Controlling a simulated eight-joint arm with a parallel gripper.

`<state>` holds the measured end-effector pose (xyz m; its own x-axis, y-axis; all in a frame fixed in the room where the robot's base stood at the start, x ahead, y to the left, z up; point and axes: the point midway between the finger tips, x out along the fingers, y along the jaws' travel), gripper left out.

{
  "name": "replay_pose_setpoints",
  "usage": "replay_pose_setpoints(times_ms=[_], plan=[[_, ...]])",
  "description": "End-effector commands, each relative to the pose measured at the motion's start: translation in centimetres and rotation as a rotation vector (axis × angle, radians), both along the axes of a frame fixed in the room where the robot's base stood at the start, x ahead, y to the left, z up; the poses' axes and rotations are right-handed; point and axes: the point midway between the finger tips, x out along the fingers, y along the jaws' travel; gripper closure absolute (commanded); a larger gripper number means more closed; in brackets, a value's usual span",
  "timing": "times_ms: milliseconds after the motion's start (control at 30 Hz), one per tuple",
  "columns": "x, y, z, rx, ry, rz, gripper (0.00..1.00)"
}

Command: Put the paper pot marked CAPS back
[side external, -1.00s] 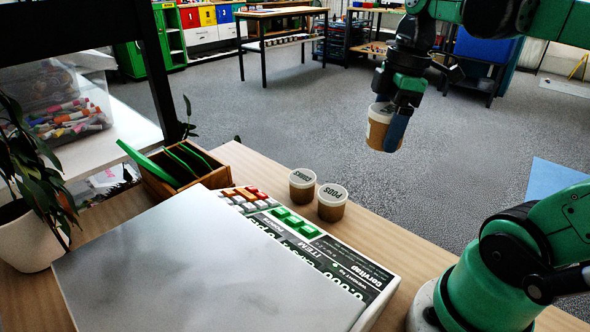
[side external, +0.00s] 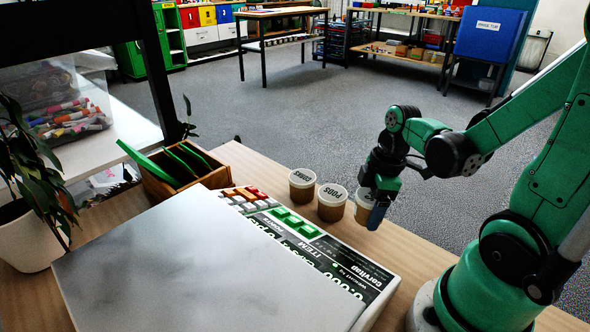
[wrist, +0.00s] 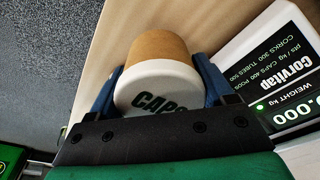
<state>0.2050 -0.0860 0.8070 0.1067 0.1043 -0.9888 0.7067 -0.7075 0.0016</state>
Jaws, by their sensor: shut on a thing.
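The paper pot marked CAPS (wrist: 160,88) is brown with a white lid and sits between the two blue fingers of my gripper (wrist: 160,90) in the wrist view. In the side view the CAPS pot (side external: 363,206) is partly hidden behind my gripper (side external: 371,213). My gripper is shut on it at the table's back right edge, right of the PODS pot. I cannot tell whether its base touches the table. The PODS pot (side external: 331,208) and the CORKS pot (side external: 301,192) stand upright in a row to its left.
A weighing scale with a grey plate (side external: 200,270) and a display panel (side external: 345,272) fills the table's front. A wooden box (side external: 165,190) with green items stands at the left. The wooden table (side external: 262,172) has bare room behind the CORKS pot. A potted plant (side external: 30,235) is at far left.

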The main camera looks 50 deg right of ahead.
Motion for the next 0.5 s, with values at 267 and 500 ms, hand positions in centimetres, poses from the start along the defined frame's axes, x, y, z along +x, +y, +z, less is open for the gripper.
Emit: replay_pose_setpoints(times_ms=[267,500], plan=[[0.0,0.0,-1.8,0.0,0.0,0.0,0.92],[0.0,0.0,-3.6,0.0,0.0,0.0,0.92]])
